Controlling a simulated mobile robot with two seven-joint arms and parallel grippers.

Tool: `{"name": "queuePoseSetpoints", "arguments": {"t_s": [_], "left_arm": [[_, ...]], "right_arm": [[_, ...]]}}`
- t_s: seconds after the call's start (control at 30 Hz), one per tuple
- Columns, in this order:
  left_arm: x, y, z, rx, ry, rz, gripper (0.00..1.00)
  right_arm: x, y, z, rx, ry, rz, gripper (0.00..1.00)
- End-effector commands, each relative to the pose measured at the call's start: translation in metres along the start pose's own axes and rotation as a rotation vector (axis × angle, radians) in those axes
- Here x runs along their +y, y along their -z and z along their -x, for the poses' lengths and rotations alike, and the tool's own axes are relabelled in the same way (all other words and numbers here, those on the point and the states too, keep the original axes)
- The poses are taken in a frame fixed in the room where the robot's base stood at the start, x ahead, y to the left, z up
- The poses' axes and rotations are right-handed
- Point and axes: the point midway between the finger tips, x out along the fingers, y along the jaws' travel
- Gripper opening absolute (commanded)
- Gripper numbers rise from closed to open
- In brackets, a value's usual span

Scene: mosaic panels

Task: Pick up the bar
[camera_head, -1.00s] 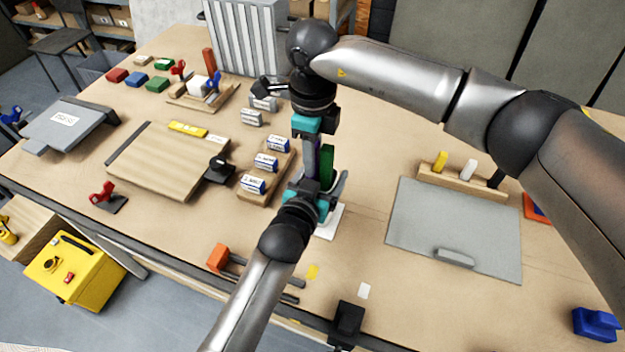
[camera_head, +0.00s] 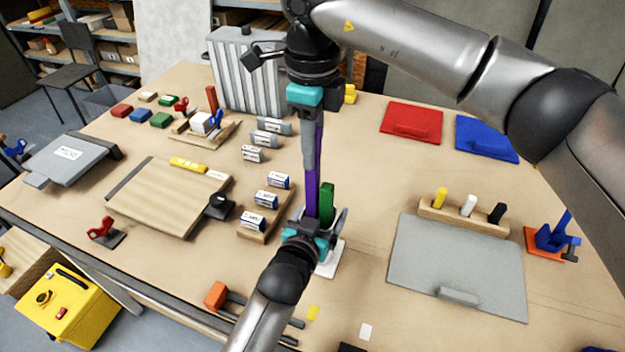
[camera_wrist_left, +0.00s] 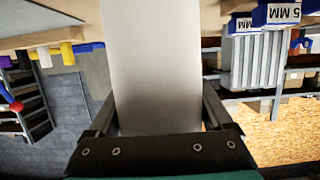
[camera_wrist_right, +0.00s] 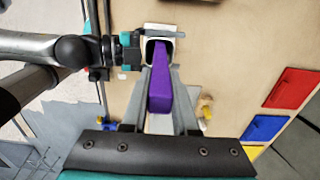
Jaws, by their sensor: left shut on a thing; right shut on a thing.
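The purple bar (camera_head: 313,180) stands nearly upright in the head view. My right gripper (camera_head: 311,150) is shut on its upper part from above. In the right wrist view the bar (camera_wrist_right: 163,85) runs from between the fingers towards a white holder (camera_wrist_right: 165,28) with a dark opening; whether its lower end is still inside I cannot tell. My left gripper (camera_head: 318,226) is low at the table, beside the bar's lower end. In the left wrist view it is shut on a broad pale block (camera_wrist_left: 155,70), seemingly that holder. The holder is mostly hidden in the head view.
A green block (camera_head: 327,202) stands close behind my left gripper. A rack of labelled blocks (camera_head: 262,228) is just left. A grey mat (camera_head: 450,265) and a peg rack (camera_head: 465,217) lie right. A ribbed metal case (camera_head: 245,75) stands behind. Bare table lies right of the bar.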

Motion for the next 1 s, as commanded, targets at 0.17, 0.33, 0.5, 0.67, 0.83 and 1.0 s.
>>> {"name": "queuePoseSetpoints", "arguments": {"t_s": [0.17, 0.33, 0.5, 0.67, 0.83, 1.0], "left_arm": [[0.000, 0.000, 0.000, -0.001, 0.001, 0.000, 0.22], [0.000, -0.001, 0.000, -0.001, 0.001, 0.000, 0.22], [0.000, -0.001, 0.000, -0.001, 0.001, 0.000, 0.22], [0.000, -0.001, 0.000, -0.001, 0.000, 0.000, 0.22], [0.000, -0.001, 0.000, -0.001, 0.000, 0.000, 0.22], [0.000, -0.001, 0.000, -0.001, 0.000, 0.000, 0.22]], "right_arm": [[-0.001, -0.001, 0.066, -0.003, 0.006, -0.001, 0.00], [0.000, -0.001, 0.115, -0.003, 0.004, -0.002, 0.00], [0.000, 0.000, 0.148, -0.001, 0.001, -0.002, 0.00], [0.000, -0.001, 0.164, 0.000, 0.000, 0.000, 0.00], [0.000, 0.000, 0.180, 0.000, 0.001, -0.002, 0.00], [0.000, 0.000, 0.194, 0.000, 0.002, -0.002, 0.00]]}}
